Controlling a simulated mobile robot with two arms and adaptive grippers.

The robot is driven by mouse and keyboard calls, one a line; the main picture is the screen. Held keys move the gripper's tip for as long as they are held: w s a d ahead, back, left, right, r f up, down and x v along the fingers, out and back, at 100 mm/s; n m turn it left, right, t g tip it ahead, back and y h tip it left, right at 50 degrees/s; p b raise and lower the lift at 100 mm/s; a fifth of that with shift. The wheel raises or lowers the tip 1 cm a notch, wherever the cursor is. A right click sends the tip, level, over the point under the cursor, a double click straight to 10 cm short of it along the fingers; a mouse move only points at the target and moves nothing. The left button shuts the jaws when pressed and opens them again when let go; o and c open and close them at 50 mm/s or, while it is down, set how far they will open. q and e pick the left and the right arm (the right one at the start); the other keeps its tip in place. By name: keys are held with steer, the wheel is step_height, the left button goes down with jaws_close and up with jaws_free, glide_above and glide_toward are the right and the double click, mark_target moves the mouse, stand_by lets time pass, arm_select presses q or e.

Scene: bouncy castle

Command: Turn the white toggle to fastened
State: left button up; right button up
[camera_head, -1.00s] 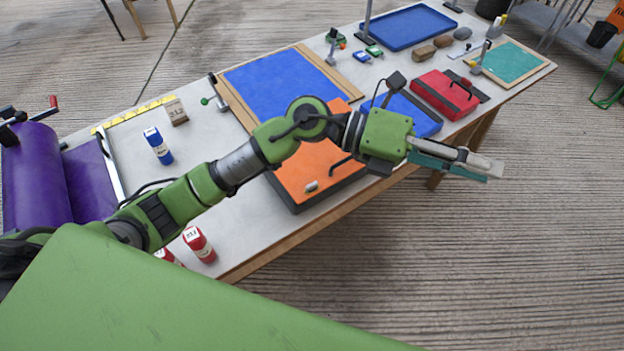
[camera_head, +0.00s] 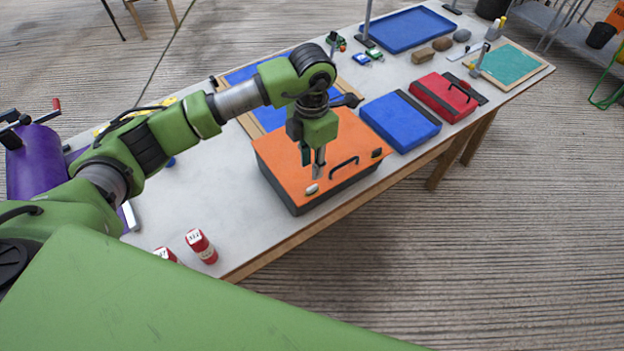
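The white toggle (camera_head: 312,189) is a small pale piece on the front left part of the orange lid of a dark-sided case (camera_head: 285,160). A black handle (camera_head: 343,165) and a dark latch (camera_head: 377,153) are on the same lid, to its right. My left gripper (camera_head: 318,174) points down over the lid, just behind the toggle in the picture. Its fingers look close together, but whether they are shut or touch the toggle is unclear. The toggle's exact angle is too small to read. My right gripper is out of view.
A blue case (camera_head: 402,122) and a red case (camera_head: 444,96) stand to the right on the table. A blue panel (camera_head: 250,72) lies behind my arm. The table's front edge runs close by the orange case.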

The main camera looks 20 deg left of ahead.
mark_target(312, 187)
arm_select(q)
step_height(312, 187, down, 9)
steer(key=shift+r+p, duration=0.2)
steer(key=shift+p, duration=0.9)
jaws_close()
